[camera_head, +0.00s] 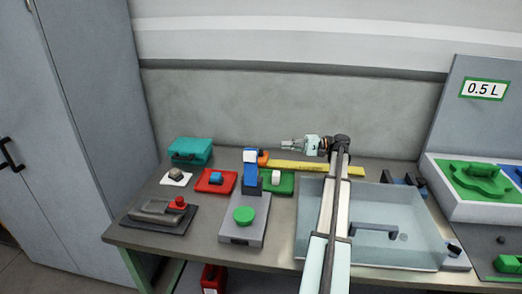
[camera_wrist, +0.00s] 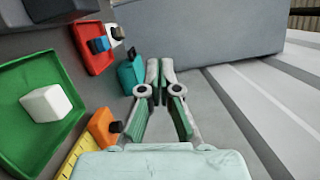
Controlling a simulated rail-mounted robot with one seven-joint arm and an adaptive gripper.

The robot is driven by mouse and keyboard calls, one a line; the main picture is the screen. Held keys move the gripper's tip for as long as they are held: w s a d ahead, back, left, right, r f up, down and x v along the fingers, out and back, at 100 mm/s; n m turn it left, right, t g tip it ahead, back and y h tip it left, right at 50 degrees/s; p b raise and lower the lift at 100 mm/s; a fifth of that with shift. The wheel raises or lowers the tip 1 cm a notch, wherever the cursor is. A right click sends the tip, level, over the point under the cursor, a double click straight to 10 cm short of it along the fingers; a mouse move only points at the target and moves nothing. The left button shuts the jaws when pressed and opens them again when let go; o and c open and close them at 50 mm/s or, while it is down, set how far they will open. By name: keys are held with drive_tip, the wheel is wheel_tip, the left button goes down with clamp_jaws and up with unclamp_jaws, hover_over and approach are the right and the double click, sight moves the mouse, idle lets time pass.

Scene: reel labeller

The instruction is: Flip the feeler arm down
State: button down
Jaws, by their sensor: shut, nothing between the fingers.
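My gripper (camera_head: 285,144) is at the back of the table, its fingers pointing left and shut with nothing between them. In the wrist view its fingertips (camera_wrist: 160,66) are together. I cannot tell for sure which part is the feeler arm. A grey device (camera_head: 239,230) with a green disc (camera_head: 243,215) and an upright blue and white post (camera_head: 250,172) stands left of my arm. An orange block with a dark knob (camera_wrist: 103,128) is left of my fingers in the wrist view, apart from them; it also shows behind the post (camera_head: 263,157).
A yellow ruler (camera_head: 300,167) lies along the back. A red tray (camera_head: 215,188), a green tray (camera_wrist: 30,117) with a white block (camera_wrist: 46,103), and a teal case (camera_head: 190,150) stand near. A clear box (camera_head: 410,235) is under my arm. A dark-based device (camera_head: 150,212) is at left.

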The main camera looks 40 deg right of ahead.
sight(251, 167)
drive_tip(key=shift+a, duration=0.1)
drive_tip(key=w+a+r+p, duration=0.1)
drive_tip(key=w+a+p, duration=0.2)
drive_tip(key=a, duration=0.8)
drive_tip(key=shift+w+p, duration=0.15)
drive_tip(key=shift+p, duration=0.65)
drive_tip(key=shift+a, duration=0.1)
